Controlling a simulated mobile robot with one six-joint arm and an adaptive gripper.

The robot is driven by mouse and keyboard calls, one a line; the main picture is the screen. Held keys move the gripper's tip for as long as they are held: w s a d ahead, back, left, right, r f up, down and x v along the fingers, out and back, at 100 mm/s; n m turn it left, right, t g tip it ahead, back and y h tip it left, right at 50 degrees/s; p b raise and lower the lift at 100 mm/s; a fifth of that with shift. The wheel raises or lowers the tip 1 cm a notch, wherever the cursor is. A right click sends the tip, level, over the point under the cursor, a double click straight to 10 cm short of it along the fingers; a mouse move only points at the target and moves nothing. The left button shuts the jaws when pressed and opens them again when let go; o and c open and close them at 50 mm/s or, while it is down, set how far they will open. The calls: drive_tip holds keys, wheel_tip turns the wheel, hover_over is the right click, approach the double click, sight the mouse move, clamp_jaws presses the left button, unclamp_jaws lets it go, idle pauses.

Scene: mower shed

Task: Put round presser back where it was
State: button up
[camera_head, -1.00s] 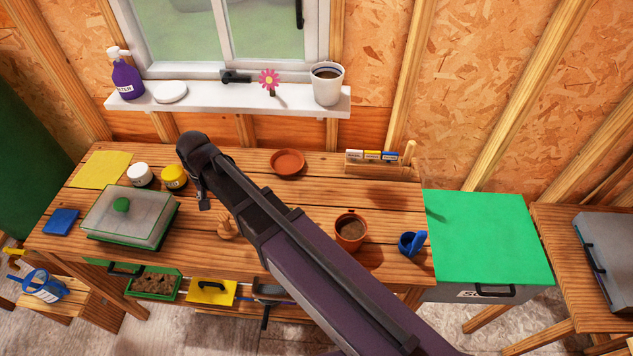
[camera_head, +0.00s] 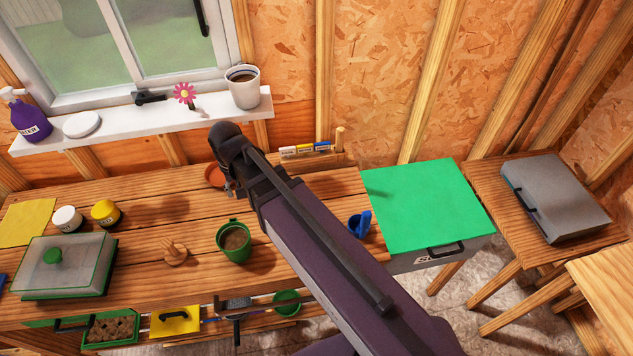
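I cannot single out the round presser for certain. A small pale wooden piece (camera_head: 174,253) lies on the potting bench left of the green pot (camera_head: 234,243), which holds soil; its shape is too small to make out. A wooden peg (camera_head: 340,139) stands at the right end of the small rack (camera_head: 318,160) at the back of the bench. My gripper (camera_head: 230,187) is at the far end of my dark arm, over the bench beside the terracotta saucer (camera_head: 213,176). Its fingers are mostly hidden, so its opening and any load cannot be seen.
A clear-lidded tray (camera_head: 65,264), white jar (camera_head: 67,219) and yellow jar (camera_head: 105,212) stand at left. A blue scoop-like thing (camera_head: 360,225) lies near the right edge. A green-topped box (camera_head: 425,205) adjoins the bench. A windowsill (camera_head: 150,122) holds several things.

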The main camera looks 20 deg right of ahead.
drive_tip(key=s+d, duration=0.2)
drive_tip(key=d, duration=0.8)
drive_tip(key=s+d+m, duration=0.1)
drive_tip(key=d, duration=0.9)
drive_tip(key=shift+s+d, duration=0.2)
drive_tip(key=shift+s, duration=0.2)
drive_tip(key=shift+a, duration=0.1)
idle(2.0)
